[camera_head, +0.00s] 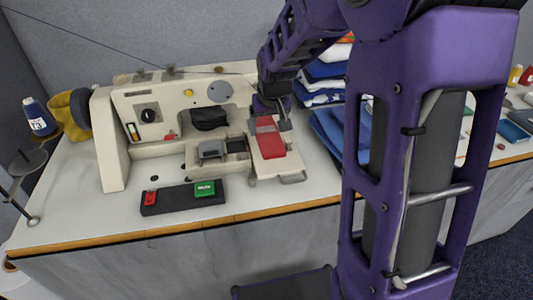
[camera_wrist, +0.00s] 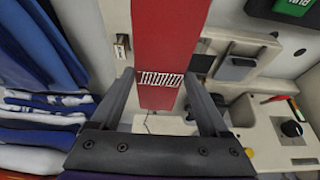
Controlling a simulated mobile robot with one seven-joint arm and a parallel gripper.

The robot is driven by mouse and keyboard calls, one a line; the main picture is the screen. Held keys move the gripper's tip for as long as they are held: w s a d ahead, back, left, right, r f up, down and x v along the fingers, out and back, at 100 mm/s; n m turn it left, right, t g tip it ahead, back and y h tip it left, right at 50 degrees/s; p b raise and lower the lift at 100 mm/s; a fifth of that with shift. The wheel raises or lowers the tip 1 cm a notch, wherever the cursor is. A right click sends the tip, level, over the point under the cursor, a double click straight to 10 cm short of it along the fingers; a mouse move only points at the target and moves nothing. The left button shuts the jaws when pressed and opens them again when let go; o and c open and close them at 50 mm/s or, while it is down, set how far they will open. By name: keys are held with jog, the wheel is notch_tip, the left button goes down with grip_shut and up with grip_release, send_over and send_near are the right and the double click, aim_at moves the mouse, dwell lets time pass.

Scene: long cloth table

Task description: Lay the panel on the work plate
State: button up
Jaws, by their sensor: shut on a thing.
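The red panel (camera_head: 269,143) is a long flat strip with white markings, which show in the wrist view (camera_wrist: 165,40). My gripper (camera_head: 270,112) is shut on the panel, one finger on each side of it near the markings in the wrist view (camera_wrist: 158,80). The panel is over the beige work plate (camera_head: 263,173) at the right end of the sewing machine. Plate shows on both sides of the panel in the wrist view (camera_wrist: 117,17). I cannot tell whether the panel touches the plate. My gripper hides the panel's far end in the head view.
The sewing machine (camera_head: 122,102) stands left of and behind the plate. A black box with red and green buttons (camera_head: 180,198) lies in front. Folded blue and white cloth (camera_head: 325,90) is stacked close on the right. The white table is clear at the front left.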

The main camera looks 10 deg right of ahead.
jog(key=shift+f+b, duration=0.5)
jog(key=shift+f, duration=3.05)
jog(key=shift+f, duration=0.25)
jog(key=o, duration=1.2)
jog(key=shift+r, duration=0.1)
jog(key=shift+o, duration=0.2)
jog(key=shift+r, duration=0.45)
jog(key=p+v, duration=0.2)
jog(key=v, duration=0.9)
jog(key=shift+s+r, duration=0.15)
jog(key=shift+s, duration=0.15)
